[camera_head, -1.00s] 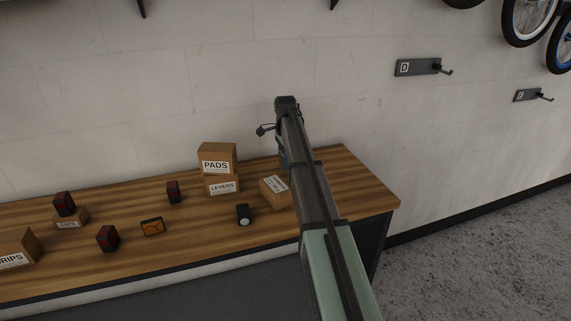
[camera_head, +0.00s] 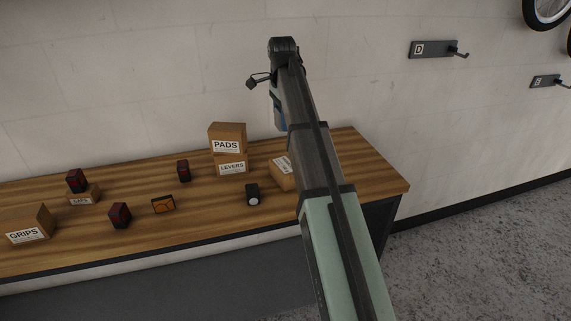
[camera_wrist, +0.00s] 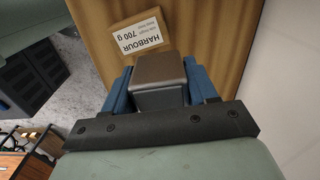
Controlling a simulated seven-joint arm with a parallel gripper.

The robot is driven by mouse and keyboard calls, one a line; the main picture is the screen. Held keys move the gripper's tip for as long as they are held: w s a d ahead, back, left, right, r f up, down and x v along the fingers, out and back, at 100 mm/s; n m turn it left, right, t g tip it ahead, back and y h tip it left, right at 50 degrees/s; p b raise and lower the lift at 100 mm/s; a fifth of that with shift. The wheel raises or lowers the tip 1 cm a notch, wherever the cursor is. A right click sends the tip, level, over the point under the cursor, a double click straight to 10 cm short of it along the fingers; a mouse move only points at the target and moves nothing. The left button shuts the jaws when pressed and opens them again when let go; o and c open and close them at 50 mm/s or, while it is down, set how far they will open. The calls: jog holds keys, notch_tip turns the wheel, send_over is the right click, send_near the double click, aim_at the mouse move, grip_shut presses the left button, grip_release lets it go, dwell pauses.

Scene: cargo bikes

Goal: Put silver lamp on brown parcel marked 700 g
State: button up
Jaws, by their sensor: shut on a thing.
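My gripper (camera_wrist: 158,80) is shut on a silver-grey boxy lamp (camera_wrist: 158,100), whose end face looks brownish, between its blue fingers. In the head view one blue finger (camera_head: 279,116) shows beside my arm, above the back of the bench; the lamp is hidden there. The brown parcel (camera_head: 286,179) lies on the bench just left of my arm, partly covered by it. In the wrist view its white label (camera_wrist: 138,38) reads HARBOUR 700 g, beyond the fingertips. The lamp appears apart from the parcel, and the exact gap cannot be told.
Left of the parcel are a PADS box (camera_head: 227,134) stacked on a LEVERS box (camera_head: 232,168), and a black lamp (camera_head: 252,195). The wall is behind.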

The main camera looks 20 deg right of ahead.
send_over(285, 165)
jog(key=shift+m, duration=0.4)
jog(key=shift+f, duration=5.4)
jog(key=shift+f, duration=0.1)
jog(key=o, duration=1.1)
notch_tip(285, 165, up, 12)
jog(key=shift+r, duration=0.15)
